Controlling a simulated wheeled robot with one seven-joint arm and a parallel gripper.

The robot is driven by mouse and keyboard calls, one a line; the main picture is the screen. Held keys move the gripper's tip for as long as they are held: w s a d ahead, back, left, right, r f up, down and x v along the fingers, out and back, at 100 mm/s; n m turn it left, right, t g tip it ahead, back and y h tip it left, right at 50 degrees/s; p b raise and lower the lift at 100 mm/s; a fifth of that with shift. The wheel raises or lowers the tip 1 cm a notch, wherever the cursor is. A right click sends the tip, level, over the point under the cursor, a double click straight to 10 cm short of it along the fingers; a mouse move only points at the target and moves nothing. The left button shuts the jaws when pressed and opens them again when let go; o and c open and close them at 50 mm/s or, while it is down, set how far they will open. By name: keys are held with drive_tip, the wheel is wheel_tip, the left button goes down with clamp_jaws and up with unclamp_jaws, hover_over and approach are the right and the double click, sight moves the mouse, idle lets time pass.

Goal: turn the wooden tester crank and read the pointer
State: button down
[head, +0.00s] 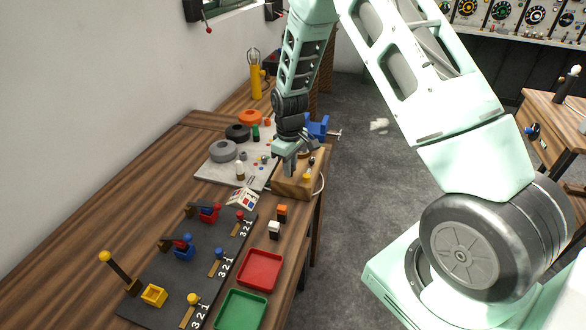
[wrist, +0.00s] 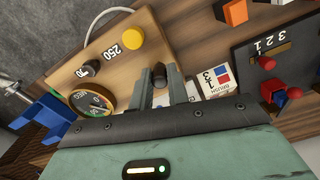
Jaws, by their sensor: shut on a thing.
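The wooden tester (head: 292,189) stands near the table's right edge in the head view.
A printed card (wrist: 216,80) lies beside the gripper. A dark board (head: 180,270) with coloured blocks and levers fills the near table. A red tray (head: 260,270) and a green tray (head: 241,312) lie near the front edge. Grey and orange rings stand behind the tester.

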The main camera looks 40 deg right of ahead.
drive_tip(key=m, duration=0.1)
drive_tip(key=a+m+b, duration=0.1)
drive_tip(key=m, duration=0.1)
drive_tip(key=shift+w+m, duration=0.3)
drive_tip(key=shift+w, duration=0.05)
drive_tip(key=m, duration=0.2)
drive_tip(key=w+m, duration=0.1)
drive_tip(key=shift+a+m, duration=0.3)
drive_tip(key=shift+a, duration=0.05)
drive_tip(key=m, duration=0.2)
drive_tip(key=w+m, duration=0.1)
drive_tip(key=m, duration=0.1)
drive_tip(key=shift+a+b, duration=0.2)
drive_tip(key=shift+b, duration=0.15)
drive_tip(key=shift+w+m, duration=0.3)
drive_tip(key=shift+m, duration=0.9)
drive_tip(key=c, duration=1.3)
unclamp_jaws()
drive_tip(key=shift+c, duration=0.2)
wheel_tip(320, 180, up, 18)
drive_tip(key=b, duration=0.3)
drive_tip(key=shift+f, duration=0.25)
